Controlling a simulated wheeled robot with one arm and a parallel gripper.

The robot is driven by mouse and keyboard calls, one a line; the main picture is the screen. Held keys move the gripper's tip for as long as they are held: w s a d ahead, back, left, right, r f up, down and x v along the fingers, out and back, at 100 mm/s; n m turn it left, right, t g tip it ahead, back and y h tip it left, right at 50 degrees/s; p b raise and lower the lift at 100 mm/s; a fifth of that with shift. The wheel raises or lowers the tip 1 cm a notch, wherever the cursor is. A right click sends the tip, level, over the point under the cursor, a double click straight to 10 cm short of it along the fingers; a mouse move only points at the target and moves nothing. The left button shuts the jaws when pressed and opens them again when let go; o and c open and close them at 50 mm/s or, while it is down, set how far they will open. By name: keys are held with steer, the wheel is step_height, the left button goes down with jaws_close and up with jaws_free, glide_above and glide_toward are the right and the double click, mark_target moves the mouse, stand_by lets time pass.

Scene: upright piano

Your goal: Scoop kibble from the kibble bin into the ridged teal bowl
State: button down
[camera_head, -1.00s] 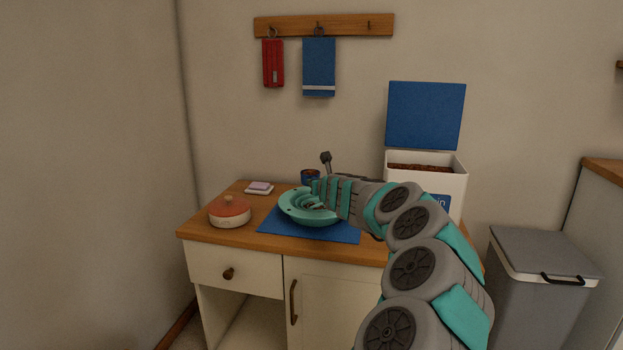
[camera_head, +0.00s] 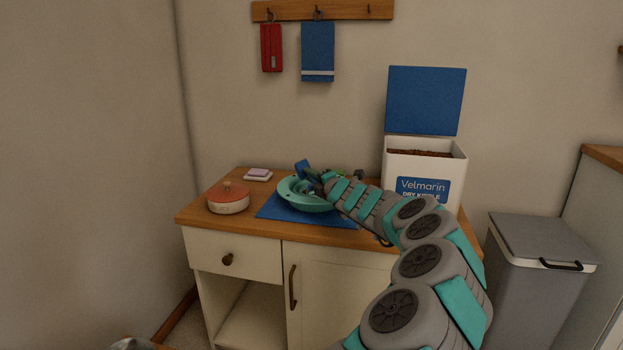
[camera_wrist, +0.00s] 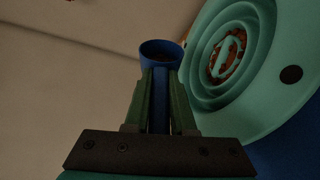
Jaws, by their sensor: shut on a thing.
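The ridged teal bowl (camera_head: 287,194) sits on a blue mat (camera_head: 275,208) on the cabinet top. In the wrist view the bowl (camera_wrist: 290,110) fills the right side, with reddish-brown kibble in its middle among the ridges. My gripper (camera_wrist: 160,92) is shut on the handle of a blue scoop (camera_wrist: 152,48). The scoop's cup is beyond the fingertips, beside the bowl in that view, with something brown inside. In the head view the scoop (camera_head: 302,167) shows tilted over the bowl's back; my gripper (camera_head: 316,178) is partly hidden. The white kibble bin (camera_head: 400,168) stands open, with kibble inside.
A blue lid (camera_head: 425,100) stands up behind the bin. A red-lidded pot (camera_head: 228,198) and a small dish with a lilac block (camera_head: 258,174) are at left. A grey waste bin (camera_head: 540,270) stands at right. Towels hang on the wall above.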

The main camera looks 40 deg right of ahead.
steer(key=shift+r, duration=0.25)
steer(key=shift+r+n+p, duration=0.1)
steer(key=shift+n+p, duration=0.6)
steer(key=shift+p, duration=0.05)
steer(key=shift+r+n+g, duration=0.1)
steer(key=shift+n+g, duration=0.2)
steer(key=shift+n, duration=0.5)
steer(key=n+g+h, duration=0.1)
steer(key=n, duration=0.2)
steer(key=shift+n, duration=0.4)
steer(key=shift+r+n+h, duration=0.15)
steer(key=shift+n+h, duration=0.25)
steer(key=shift+n, duration=0.3)
steer(key=n, duration=0.1)
steer(key=r+n+h, duration=0.1)
steer(key=n, duration=0.1)
steer(key=d+n+g, duration=0.1)
steer(key=shift+s+r+h, duration=0.2)
steer(key=shift+r+h, duration=0.1)
